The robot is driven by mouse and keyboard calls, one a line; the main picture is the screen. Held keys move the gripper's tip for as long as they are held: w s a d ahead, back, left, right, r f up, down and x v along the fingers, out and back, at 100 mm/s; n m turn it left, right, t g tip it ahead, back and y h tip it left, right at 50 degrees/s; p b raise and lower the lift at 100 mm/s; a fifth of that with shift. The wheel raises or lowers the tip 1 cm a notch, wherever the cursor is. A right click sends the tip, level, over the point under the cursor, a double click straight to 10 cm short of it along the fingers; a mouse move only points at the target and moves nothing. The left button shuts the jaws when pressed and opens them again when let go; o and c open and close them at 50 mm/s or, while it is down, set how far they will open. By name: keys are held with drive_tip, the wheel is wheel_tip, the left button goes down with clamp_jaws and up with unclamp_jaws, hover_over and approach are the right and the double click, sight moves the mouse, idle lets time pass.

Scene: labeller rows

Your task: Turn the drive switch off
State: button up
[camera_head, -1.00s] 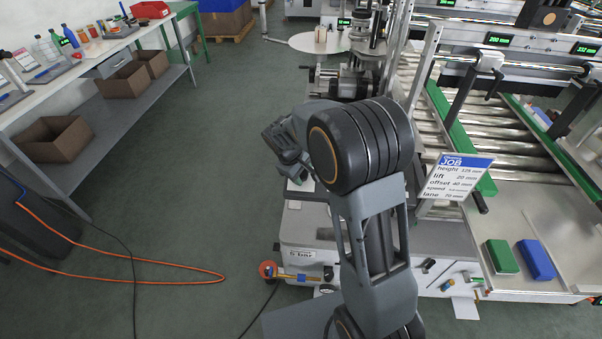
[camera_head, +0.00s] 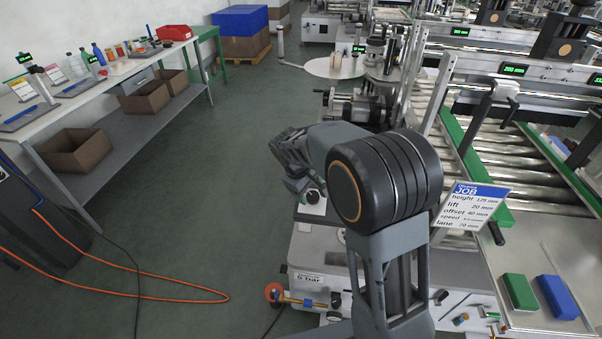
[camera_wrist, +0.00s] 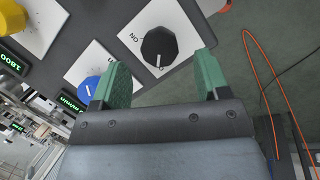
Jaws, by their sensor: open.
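A black knob (camera_wrist: 160,47) with a white pointer line sits on a white plate (camera_wrist: 133,38) marked ON, seen turned around in the wrist view. I cannot read whether the plate names the drive. My gripper (camera_wrist: 160,66) is open and empty; its two green fingers stand to either side of the knob in the picture, and contact cannot be told. In the head view my gripper (camera_head: 297,165) hangs over the front left corner of the machine, its fingertips not clear. A black knob on a white plate (camera_head: 312,197) shows just below it.
A blue knob (camera_wrist: 88,88) lies left of the black one, with green displays (camera_wrist: 10,62) beyond. A job card (camera_head: 470,208) stands right of my arm. An orange hose (camera_head: 150,290) and dark cable lie on the floor. Open floor (camera_head: 230,150) is left of the machine.

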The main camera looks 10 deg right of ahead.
drive_tip(key=v, duration=0.9)
drive_tip(key=shift+r, duration=0.4)
drive_tip(key=shift+a, duration=0.15)
